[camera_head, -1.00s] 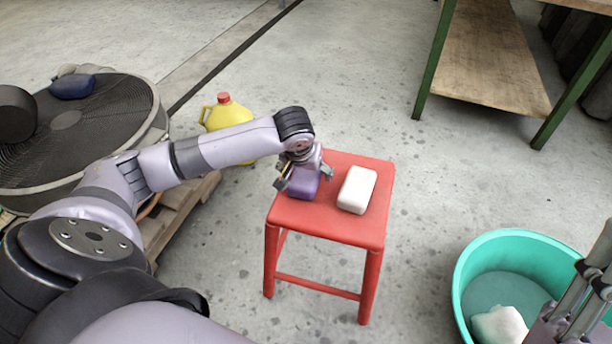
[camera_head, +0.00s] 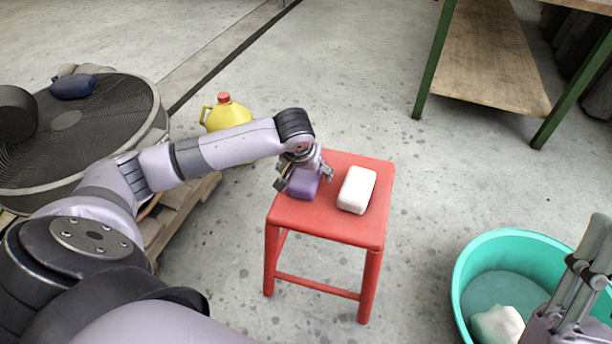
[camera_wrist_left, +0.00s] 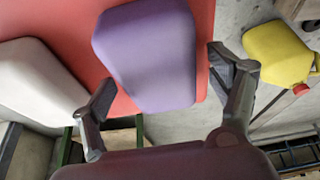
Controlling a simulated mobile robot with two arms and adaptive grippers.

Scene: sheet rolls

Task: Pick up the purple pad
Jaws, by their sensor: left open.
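The purple pad (camera_head: 304,184) lies on the red stool (camera_head: 345,222), near its left edge. My left gripper (camera_head: 304,180) is open right over the pad, with a finger on either side in the head view. In the left wrist view the pad (camera_wrist_left: 150,55) shows large between and beyond the open fingers (camera_wrist_left: 166,88); I cannot tell whether they touch it. The gripper hides the pad's upper part in the head view. My right gripper (camera_head: 572,305) shows only partly at the lower right edge, its fingertips not clear.
A white pad (camera_head: 357,189) lies on the stool just right of the purple one. A teal tub (camera_head: 468,262) with a white item (camera_head: 498,324) stands at the lower right. A yellow jug (camera_head: 228,114) stands behind the stool. A green-framed shelf (camera_head: 490,60) is at the back right.

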